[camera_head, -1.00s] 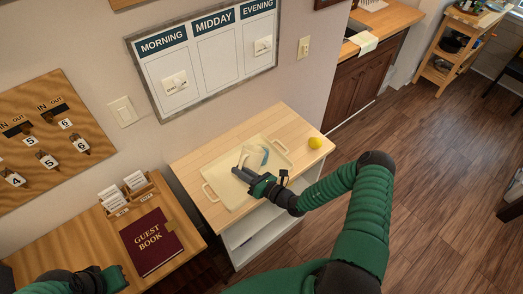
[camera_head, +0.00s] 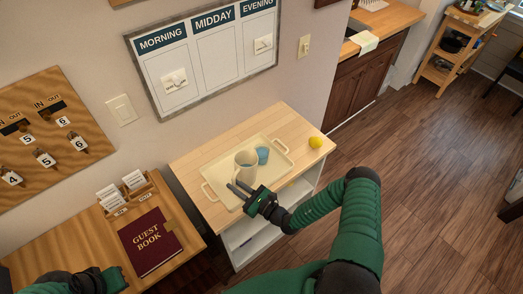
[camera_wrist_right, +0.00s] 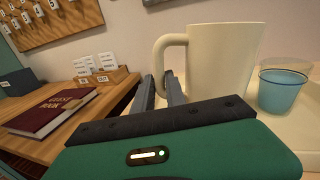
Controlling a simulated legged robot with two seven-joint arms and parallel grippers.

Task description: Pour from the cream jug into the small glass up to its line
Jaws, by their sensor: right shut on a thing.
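The cream jug (camera_head: 246,167) stands upright over the cream tray (camera_head: 278,143); I cannot tell whether its base touches it. In the right wrist view the jug (camera_wrist_right: 222,60) has its handle between the fingers of my right gripper (camera_wrist_right: 162,88), which is shut on it. In the head view my right gripper (camera_head: 236,187) is at the jug's near side. The small glass (camera_head: 263,155) stands on the tray just right of the jug. In the wrist view the glass (camera_wrist_right: 283,90) holds blue liquid, its top close to a thin dark line. My left gripper (camera_head: 115,280) is at the lower left, fingers unclear.
The tray lies on a light wooden cabinet top (camera_head: 190,166). A lemon (camera_head: 315,142) sits at its right end. A desk at left holds a red guest book (camera_head: 150,241) and a card holder (camera_head: 127,195). A whiteboard (camera_head: 213,57) hangs on the wall behind.

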